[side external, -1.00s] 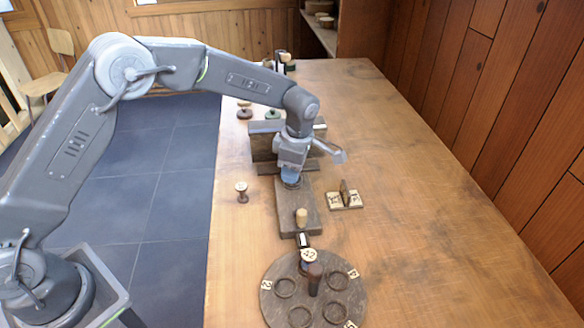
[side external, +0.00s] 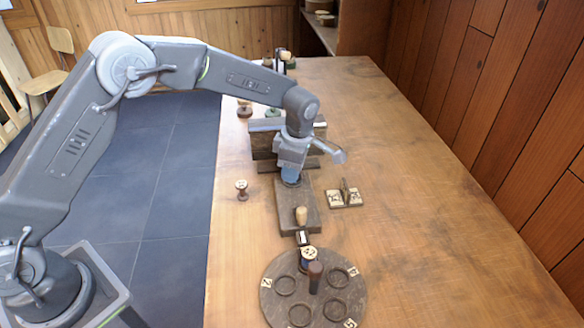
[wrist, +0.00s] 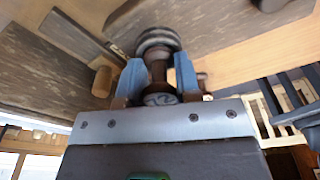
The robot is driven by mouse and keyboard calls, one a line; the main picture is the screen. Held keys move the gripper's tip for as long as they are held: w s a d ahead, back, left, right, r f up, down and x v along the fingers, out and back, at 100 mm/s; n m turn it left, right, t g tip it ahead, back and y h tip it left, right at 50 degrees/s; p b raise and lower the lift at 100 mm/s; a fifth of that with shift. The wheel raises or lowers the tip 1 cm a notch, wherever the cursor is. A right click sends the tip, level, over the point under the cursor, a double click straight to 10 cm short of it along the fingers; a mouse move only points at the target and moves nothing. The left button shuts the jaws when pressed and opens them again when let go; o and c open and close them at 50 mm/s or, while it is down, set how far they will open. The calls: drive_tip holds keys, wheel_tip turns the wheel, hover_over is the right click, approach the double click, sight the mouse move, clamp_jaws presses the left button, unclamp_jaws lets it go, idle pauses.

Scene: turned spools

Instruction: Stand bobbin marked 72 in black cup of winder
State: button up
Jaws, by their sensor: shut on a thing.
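My gripper (wrist: 158,80) is shut on a dark brown bobbin (wrist: 157,72), with a blue fingertip on each side of its waist. In the side external view my gripper (side external: 291,178) points down, low over the far part of the winder's board (side external: 311,212). The cup and the held bobbin are mostly hidden there.
A wooden knob (side external: 301,215) stands on the board's near part. A round turntable (side external: 285,312) with recesses and number tags lies nearer, with a pale-topped bobbin (side external: 308,254) at its far edge. A loose spool (side external: 241,189) stands left; a small tagged stand (side external: 345,196) stands right. The table's right side is clear.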

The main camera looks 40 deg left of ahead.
drive_tip(key=shift+s+f, duration=0.1)
drive_tip(key=shift+f, duration=0.2)
drive_tip(key=o, duration=1)
drive_tip(key=shift+c, duration=0.2)
drive_tip(key=shift+r, duration=0.1)
drive_tip(key=shift+r, duration=4.35)
